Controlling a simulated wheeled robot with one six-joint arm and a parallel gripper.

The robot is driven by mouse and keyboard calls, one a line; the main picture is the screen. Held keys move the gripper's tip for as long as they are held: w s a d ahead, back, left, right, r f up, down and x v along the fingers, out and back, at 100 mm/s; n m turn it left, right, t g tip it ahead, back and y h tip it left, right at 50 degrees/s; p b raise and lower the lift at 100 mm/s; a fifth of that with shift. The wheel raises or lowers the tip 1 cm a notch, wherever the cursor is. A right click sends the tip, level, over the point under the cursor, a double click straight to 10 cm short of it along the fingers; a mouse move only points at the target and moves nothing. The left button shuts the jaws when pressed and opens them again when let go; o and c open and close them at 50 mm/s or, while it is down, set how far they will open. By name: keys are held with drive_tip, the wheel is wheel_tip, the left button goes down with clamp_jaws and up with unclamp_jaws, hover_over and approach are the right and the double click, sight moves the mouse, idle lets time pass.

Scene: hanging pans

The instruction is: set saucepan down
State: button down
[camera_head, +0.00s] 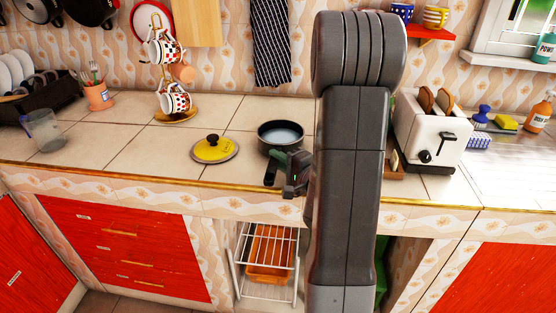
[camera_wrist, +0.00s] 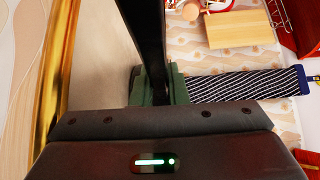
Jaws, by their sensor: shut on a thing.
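The dark saucepan (camera_head: 281,135), pale inside, is at the counter's front in the head view, right of a yellow lid. My gripper (camera_head: 290,172) is at the front edge, shut on the saucepan's handle. In the wrist view the black handle (camera_wrist: 148,35) runs up from between the green-grey fingers (camera_wrist: 155,85); the pan's body is not clear there. The pan looks upright and at or just above the tiles; I cannot tell if it touches them. My arm hides the counter just right of it.
The yellow lid (camera_head: 214,149) lies close left of the pan. A mug stand (camera_head: 176,117) stands behind it. A white toaster (camera_head: 432,130) stands right of my arm. Tiles (camera_head: 130,150) left of the lid are clear. A striped towel (camera_head: 271,45) hangs on the wall.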

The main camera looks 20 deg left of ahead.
drive_tip(key=shift+f, duration=0.1)
drive_tip(key=c, duration=1.4)
unclamp_jaws()
drive_tip(key=shift+c, duration=0.2)
drive_tip(key=shift+r, duration=0.2)
drive_tip(key=shift+s+d, duration=0.1)
drive_tip(key=shift+d, duration=0.2)
drive_tip(key=v, duration=1.1)
drive_tip(key=shift+d, duration=0.2)
drive_tip(key=shift+s, duration=0.15)
